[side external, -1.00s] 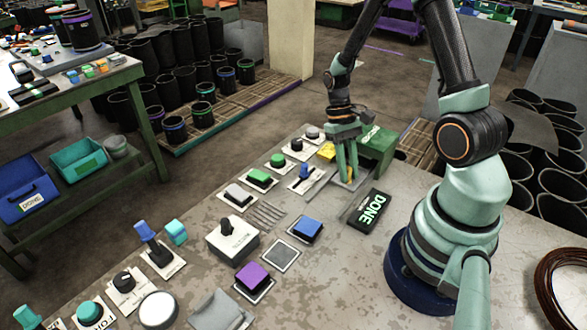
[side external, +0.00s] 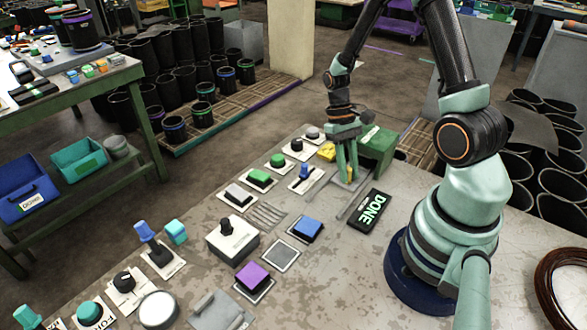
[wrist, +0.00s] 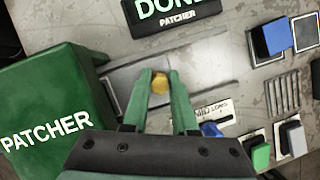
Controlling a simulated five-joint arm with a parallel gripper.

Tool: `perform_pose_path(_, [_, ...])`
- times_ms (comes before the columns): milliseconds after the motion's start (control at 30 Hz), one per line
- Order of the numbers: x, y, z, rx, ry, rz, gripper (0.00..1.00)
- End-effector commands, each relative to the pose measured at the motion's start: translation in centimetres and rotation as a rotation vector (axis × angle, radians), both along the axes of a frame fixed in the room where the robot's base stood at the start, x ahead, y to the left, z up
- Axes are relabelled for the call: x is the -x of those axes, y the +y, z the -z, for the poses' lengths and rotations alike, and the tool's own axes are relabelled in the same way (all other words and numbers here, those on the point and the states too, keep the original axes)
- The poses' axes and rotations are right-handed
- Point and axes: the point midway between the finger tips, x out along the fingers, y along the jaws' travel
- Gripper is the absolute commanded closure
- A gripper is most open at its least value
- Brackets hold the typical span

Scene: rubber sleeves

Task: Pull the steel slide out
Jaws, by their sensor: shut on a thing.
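The steel slide (wrist: 122,84) is a flat grey plate that reaches out from beside the green patcher box (wrist: 45,110). A yellow knob (wrist: 160,82) stands on it. My gripper (wrist: 161,88) is shut on this knob, one green finger on each side. In the side view my gripper (side external: 349,180) points down at the slide (side external: 352,187), just in front of the green box (side external: 378,150). The fingers partly hide the knob and slide there. Thin rails (wrist: 208,68) run on from the plate, away from the box.
A black DONE sign (side external: 370,210) lies close to the rails. A blue lever (side external: 304,172) and a green button (side external: 261,177) stand on the other side. A blue block (side external: 307,228) and slots (side external: 266,215) lie further along the bench.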

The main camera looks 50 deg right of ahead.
Motion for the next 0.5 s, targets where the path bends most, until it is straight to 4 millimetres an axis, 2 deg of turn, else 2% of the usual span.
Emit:
perform_pose_path(133, [-0.2, 1.0, -0.1, 0.01, 0.001, -0.01, 1.0])
perform_pose_path(300, [-0.2, 4.0, -0.1, 0.043, 0.012, -0.028, 1.0])
perform_pose_path(500, [-0.2, 6.5, -0.1, 0.077, 0.017, -0.036, 1.0])
